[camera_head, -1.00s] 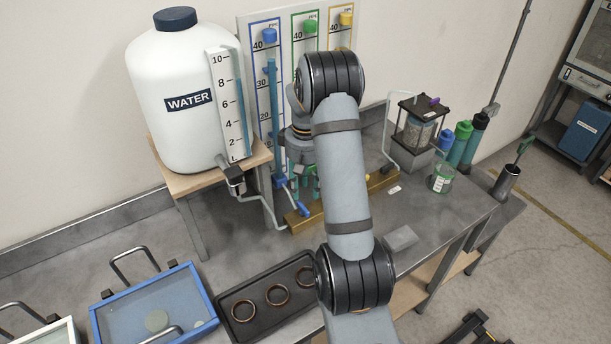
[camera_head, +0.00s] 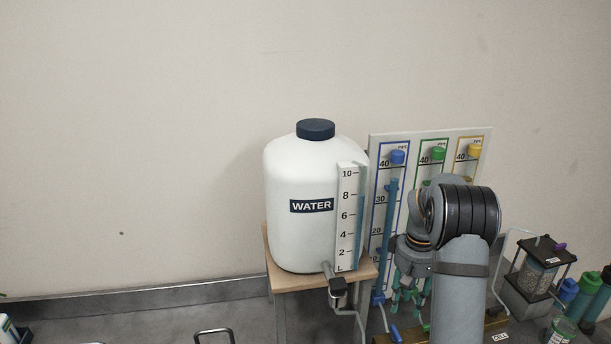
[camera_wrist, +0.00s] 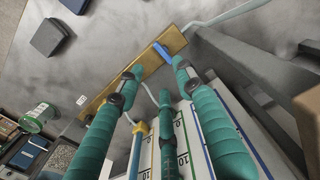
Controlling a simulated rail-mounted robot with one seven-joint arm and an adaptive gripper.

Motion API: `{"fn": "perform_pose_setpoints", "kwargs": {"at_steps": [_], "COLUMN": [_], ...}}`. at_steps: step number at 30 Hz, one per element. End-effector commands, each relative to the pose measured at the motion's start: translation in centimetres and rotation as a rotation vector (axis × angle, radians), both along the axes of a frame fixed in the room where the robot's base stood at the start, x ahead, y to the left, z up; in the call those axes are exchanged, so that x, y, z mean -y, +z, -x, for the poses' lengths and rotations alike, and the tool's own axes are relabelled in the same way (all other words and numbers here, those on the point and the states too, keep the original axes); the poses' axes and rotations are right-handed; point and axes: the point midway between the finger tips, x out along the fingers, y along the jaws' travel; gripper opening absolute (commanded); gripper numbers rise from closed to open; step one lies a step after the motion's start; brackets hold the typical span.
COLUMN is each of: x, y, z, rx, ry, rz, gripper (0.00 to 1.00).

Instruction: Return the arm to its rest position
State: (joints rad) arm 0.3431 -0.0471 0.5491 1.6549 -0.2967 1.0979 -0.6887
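My gripper (camera_head: 410,292) hangs in front of the gauge board, partly behind my arm. In the wrist view its teal fingers (camera_wrist: 155,72) are spread apart, with nothing held between them. A blue lever (camera_wrist: 163,50) on the brass bar (camera_wrist: 135,72) lies just beyond the fingertips in that view, seemingly not gripped. The blue lever's handle (camera_head: 396,333) also shows at the bottom of the head view, below my gripper. My arm is bent and stands in front of the board's right part.
The white water tank (camera_head: 290,235) stands on a wooden stand (camera_head: 290,284) left of my gripper. The gauge board (camera_head: 410,150) is behind it. A caged jar (camera_head: 536,276) and teal bottles (camera_head: 584,296) stand at right. The wall above is clear.

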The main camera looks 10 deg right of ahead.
Motion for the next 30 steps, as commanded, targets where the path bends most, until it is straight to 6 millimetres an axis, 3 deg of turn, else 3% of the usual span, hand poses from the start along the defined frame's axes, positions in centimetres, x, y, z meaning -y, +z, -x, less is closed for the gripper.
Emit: {"fn": "perform_pose_setpoints", "kwargs": {"at_steps": [12, 18, 22, 30], "x": [0.0, 0.0, 0.0, 0.0], "y": [-7.6, -10.5, -11.5, -11.3], "z": [0.2, 0.1, 0.0, 0.0], "rx": [-0.006, -0.003, -0.001, 0.001], "ry": [0.001, 0.0, 0.0, -0.035], "rz": [-0.001, -0.001, 0.0, 0.0], "gripper": [0.36, 0.36, 0.36, 0.36]}}
